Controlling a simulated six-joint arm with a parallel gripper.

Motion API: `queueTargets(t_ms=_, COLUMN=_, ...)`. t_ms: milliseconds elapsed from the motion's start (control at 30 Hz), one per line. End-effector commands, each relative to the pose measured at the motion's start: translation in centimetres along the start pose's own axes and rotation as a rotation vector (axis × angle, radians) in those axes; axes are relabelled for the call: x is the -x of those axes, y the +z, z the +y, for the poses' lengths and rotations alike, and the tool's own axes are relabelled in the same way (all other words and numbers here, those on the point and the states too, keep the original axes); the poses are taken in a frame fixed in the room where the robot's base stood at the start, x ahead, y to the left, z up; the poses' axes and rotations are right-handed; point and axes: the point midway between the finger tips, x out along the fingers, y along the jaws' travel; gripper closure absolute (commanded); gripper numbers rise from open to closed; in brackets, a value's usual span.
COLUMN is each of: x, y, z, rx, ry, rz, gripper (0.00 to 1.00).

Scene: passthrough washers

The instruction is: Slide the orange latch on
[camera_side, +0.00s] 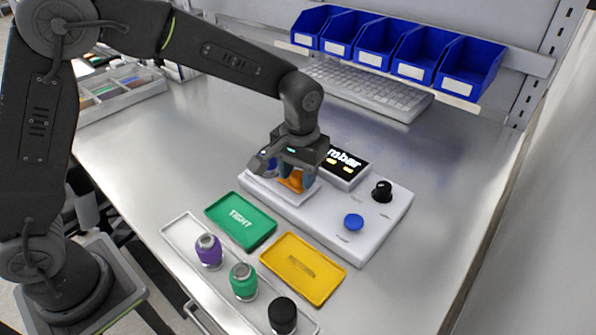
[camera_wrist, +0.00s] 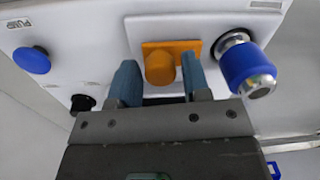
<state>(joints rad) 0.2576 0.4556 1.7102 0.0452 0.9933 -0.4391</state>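The orange latch (camera_wrist: 161,65) is on the white face of the device (camera_side: 369,226), a flat orange plate with a raised round knob. In the side view the latch (camera_side: 293,181) shows partly, below my gripper. My gripper (camera_wrist: 158,63) is open, with one blue-grey finger on each side of the knob. The right finger is close to the knob; the left finger has a wider gap. Whether either touches is not clear. A blue fitting with a metal ring (camera_wrist: 247,67) sits in the device just right of the latch.
The device carries a blue button (camera_side: 353,222), a black knob (camera_side: 381,191) and a lit display (camera_side: 343,164). In front lie a green tray (camera_side: 240,220) and a yellow tray (camera_side: 302,268). Purple (camera_side: 208,250), green (camera_side: 243,281) and black (camera_side: 282,315) fittings stand nearest. Blue bins (camera_side: 395,50) are behind.

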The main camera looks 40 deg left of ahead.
Motion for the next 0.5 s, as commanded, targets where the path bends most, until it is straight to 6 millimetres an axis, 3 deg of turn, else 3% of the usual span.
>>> queueTargets(t_ms=67, x=0.02, y=0.00, z=0.01, rx=0.000, ry=0.000, rz=0.000, gripper=0.64)
queueTargets(t_ms=433, x=0.04, y=-0.01, z=0.01, rx=0.000, ry=0.000, rz=0.000, gripper=1.00)
queueTargets(t_ms=500, x=0.05, y=-0.01, z=0.01, rx=0.000, ry=0.000, rz=0.000, gripper=1.00)
